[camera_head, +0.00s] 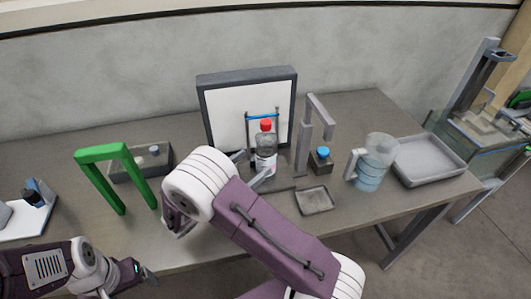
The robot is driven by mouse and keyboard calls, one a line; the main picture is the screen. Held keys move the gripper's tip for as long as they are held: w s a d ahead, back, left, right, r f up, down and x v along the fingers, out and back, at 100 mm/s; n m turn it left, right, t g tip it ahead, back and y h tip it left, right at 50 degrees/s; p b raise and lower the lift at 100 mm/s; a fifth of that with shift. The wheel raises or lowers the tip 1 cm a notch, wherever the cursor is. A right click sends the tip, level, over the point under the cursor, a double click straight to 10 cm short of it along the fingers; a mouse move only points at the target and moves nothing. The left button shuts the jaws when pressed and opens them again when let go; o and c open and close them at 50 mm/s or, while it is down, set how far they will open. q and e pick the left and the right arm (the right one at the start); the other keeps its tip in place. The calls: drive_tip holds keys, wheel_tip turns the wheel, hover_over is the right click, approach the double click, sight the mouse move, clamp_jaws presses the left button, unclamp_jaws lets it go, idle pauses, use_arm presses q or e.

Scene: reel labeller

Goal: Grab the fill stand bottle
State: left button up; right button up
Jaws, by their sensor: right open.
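The fill stand bottle (266,144) is clear with a red cap and a pale label. It stands upright on the fill stand, in front of a dark-framed white panel (226,112). My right gripper (259,166) reaches in from the left, past its white wrist joint. Its jaws are open, with grey fingers close to the lower part of the bottle; I cannot tell whether they touch it. My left gripper (145,276) is at the lower left, away from the bottle, and its jaws are too small to read.
A green arch (101,153) and a dark tray (126,170) stand on the left. Right of the bottle are a grey post (303,145), a small blue-capped bottle (321,160), a shallow dish (315,201), a clear jug (371,172) and a grey tray (430,172).

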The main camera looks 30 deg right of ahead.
sight(272, 149)
drive_tip(key=x, duration=0.9)
drive_tip(key=shift+s+d+r, duration=0.1)
drive_tip(key=shift+d, duration=0.1)
drive_tip(key=shift+a, duration=0.15)
drive_tip(key=shift+c, duration=0.2)
drive_tip(key=c, duration=0.5)
clamp_jaws()
